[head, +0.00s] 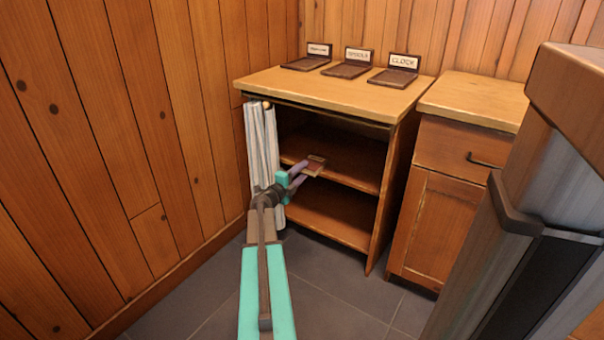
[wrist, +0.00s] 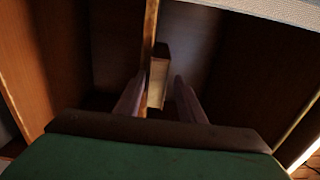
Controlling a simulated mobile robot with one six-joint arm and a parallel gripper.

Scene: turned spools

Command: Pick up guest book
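The guest book (head: 316,163) is a small brown-red book with a pale patch. It lies at the front edge of the middle shelf in the open cabinet. My gripper (head: 306,168) reaches it from the front in the head view. In the wrist view the book (wrist: 158,82) shows its pale page edge between my two fingers (wrist: 161,86). The fingers stand apart, one on each side of the book. A narrow dark gap shows on the right side; on the left I cannot tell whether the finger touches.
The middle shelf (head: 350,166) is otherwise bare where visible. A pale curtain (head: 262,150) hangs at the cabinet's left side, close to my arm. Three labelled dark trays, one marked CLOCK (head: 393,78), stand on top. A drawer cabinet (head: 450,185) stands to the right.

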